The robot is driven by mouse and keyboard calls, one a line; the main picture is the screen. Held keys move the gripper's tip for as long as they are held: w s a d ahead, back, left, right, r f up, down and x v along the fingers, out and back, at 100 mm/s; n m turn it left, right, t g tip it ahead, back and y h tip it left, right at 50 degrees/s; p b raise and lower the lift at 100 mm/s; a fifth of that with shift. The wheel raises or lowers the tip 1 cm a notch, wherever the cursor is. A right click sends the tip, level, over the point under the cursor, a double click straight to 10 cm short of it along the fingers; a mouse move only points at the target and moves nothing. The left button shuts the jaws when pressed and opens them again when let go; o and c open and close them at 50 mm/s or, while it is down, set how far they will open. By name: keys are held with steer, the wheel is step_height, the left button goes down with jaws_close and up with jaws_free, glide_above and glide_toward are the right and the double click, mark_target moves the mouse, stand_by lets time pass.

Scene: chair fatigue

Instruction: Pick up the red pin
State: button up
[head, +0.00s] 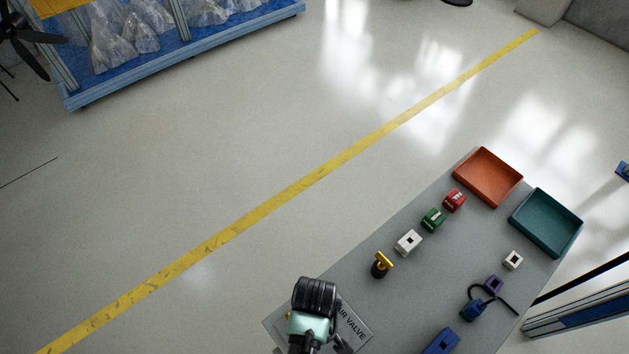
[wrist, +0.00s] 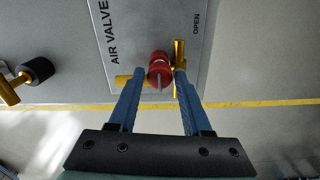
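The red pin (wrist: 159,66) shows in the wrist view as a round red knob with a thin metal rod, over the grey "AIR VALVE" plate (wrist: 196,45). Gold valve parts (wrist: 179,50) stand close beside it. My gripper (wrist: 158,78) is open, with its two blue fingers left and right of the red pin and visible gaps on both sides. I cannot tell how far the fingertips are above the plate. In the head view my arm hides the pin, and part of the plate (head: 352,322) shows beside it.
A gold-handled black knob (head: 381,265) stands nearby on the grey table (head: 440,275). White, green and red blocks (head: 454,200) line its left edge. An orange tray (head: 487,177) and a teal tray (head: 546,222) sit at the far end. A blue connector (head: 474,308) with black cable lies right.

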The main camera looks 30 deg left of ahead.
jaws_close()
steer(key=shift+r, duration=0.1)
